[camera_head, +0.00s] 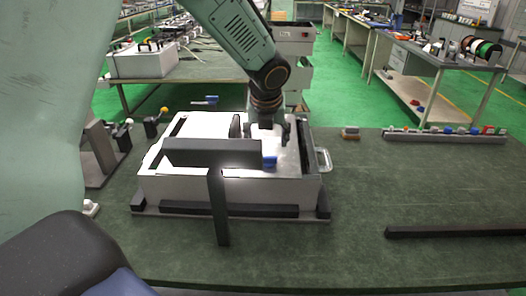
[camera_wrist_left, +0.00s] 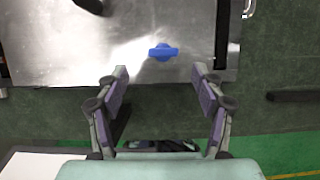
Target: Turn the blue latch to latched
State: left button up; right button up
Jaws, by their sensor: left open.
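The blue latch (camera_head: 269,162) is a small blue knob on the pale metal top of the box (camera_head: 160,190), near its front right part. In the left wrist view the blue latch (camera_wrist_left: 163,52) lies just beyond the fingertips, roughly centred between them, with its longer part pointing sideways. My left gripper (camera_head: 268,128) is over the box top, behind the latch in the head view. In the wrist view my left gripper (camera_wrist_left: 161,72) is open with nothing between its fingers. I cannot tell its exact height above the top. My right gripper is not in view.
A dark bar (camera_head: 212,152) stands along the box front, with a dark upright (camera_head: 218,210) below it. A metal handle (camera_head: 324,160) sticks out at the box's right. A long black bar (camera_head: 455,231) lies on the right of the green table. The table between is clear.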

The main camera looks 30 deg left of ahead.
aim_at(269, 157)
pick_arm(q)
jog(key=x, duration=0.4)
jog(key=d+x, duration=0.1)
jog(key=x, duration=0.1)
jog(key=shift+f+b, duration=0.1)
jog(key=shift+b, duration=0.25)
jog(key=shift+w+a+f, duration=0.15)
jog(key=shift+a+f, duration=0.25)
jog(key=shift+f, duration=0.15)
jog(key=shift+d+r, duration=0.1)
jog(key=shift+d, duration=0.1)
jog(key=c, duration=0.3)
jog(key=shift+a, duration=0.15)
jog(key=c, duration=0.9)
jog(key=shift+o, duration=0.2)
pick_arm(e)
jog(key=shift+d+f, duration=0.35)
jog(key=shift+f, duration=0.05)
